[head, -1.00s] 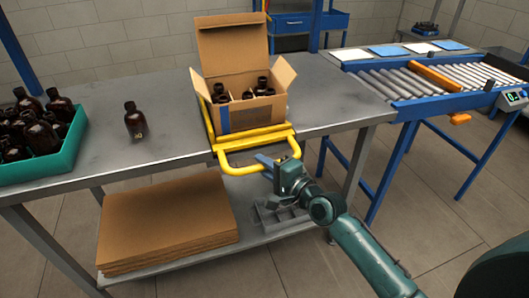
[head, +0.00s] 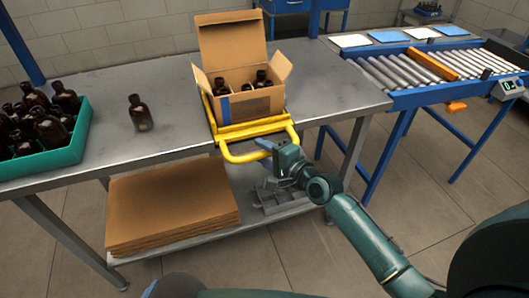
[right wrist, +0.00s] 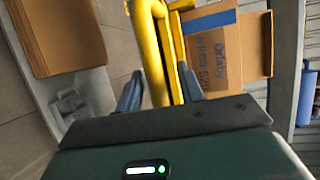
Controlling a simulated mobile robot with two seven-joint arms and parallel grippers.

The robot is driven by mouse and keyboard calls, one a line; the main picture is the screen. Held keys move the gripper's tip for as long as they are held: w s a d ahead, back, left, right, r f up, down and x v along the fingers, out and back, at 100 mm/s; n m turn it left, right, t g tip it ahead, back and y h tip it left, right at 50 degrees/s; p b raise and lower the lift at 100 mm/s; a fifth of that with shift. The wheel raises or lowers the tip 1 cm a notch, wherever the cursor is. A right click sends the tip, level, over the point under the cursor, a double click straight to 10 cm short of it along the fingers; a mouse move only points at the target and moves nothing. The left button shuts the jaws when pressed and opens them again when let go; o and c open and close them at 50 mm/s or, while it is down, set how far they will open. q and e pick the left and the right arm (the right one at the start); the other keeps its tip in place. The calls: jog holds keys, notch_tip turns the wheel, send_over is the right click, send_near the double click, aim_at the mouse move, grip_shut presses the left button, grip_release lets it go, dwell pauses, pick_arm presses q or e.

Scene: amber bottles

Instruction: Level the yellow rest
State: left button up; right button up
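The yellow rest (head: 222,134) is a tubular frame at the table's front edge, with a looped handle reaching out past the edge. An open cardboard box (head: 258,103) holding several amber bottles (head: 261,78) stands on it. I cannot tell exactly how far the rest tilts. My right gripper (head: 267,150) is at the right part of the handle. In the right wrist view its fingers (right wrist: 160,70) stand apart, with the yellow bars (right wrist: 150,50) running between them; a firm grip does not show. The box (right wrist: 226,50) also shows there. My left gripper is out of view.
A teal crate (head: 62,158) of amber bottles stands at the table's left, with one loose bottle (head: 140,113) beside it. Flat cardboard (head: 170,205) lies on the lower shelf. A roller conveyor (head: 420,68) stands to the right. The table right of the box is clear.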

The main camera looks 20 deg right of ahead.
jog(key=shift+s, duration=0.1)
jog(key=v, duration=1.3)
